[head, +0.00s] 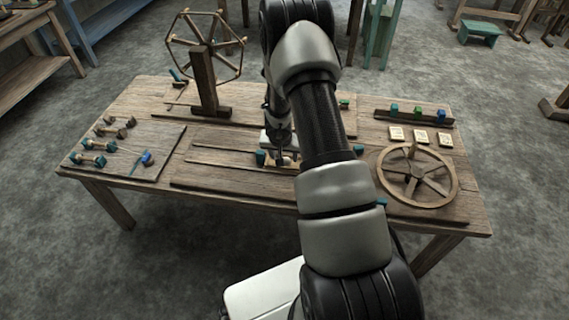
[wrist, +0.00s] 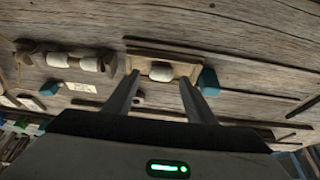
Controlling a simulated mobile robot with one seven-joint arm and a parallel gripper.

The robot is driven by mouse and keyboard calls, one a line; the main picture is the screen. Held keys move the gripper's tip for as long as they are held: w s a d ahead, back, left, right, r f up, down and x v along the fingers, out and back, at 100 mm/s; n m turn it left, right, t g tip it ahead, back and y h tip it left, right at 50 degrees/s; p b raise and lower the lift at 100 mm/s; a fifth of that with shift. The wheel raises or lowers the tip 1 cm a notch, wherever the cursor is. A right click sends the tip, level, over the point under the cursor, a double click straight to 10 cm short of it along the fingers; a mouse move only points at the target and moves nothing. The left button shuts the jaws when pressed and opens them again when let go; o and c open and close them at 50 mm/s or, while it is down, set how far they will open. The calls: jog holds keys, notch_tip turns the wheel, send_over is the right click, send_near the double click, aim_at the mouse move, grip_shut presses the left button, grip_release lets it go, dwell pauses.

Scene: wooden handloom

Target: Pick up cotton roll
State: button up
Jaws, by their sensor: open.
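A small white cotton roll (wrist: 161,72) lies on a shallow wooden tray (wrist: 150,52) in the wrist view. My gripper (wrist: 160,79) is open, with one finger on each side of the roll in the picture. Whether the fingers are level with the roll or above it, I cannot tell. In the head view my gripper (head: 283,152) is down at the tray (head: 266,166) near the middle of the table, and my arm hides part of that area.
The wooden table (head: 235,186) holds a spoked winder (head: 205,75) at the back left and a wheel (head: 418,175) at the right. Teal blocks (wrist: 208,80) (wrist: 50,88) stand near the tray. A wooden piece with pale rolls (wrist: 88,64) lies left of the tray.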

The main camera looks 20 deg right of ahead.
jog(key=x, duration=0.3)
jog(key=shift+a+b, duration=0.1)
jog(key=shift+b, duration=0.25)
jog(key=c, duration=1.1)
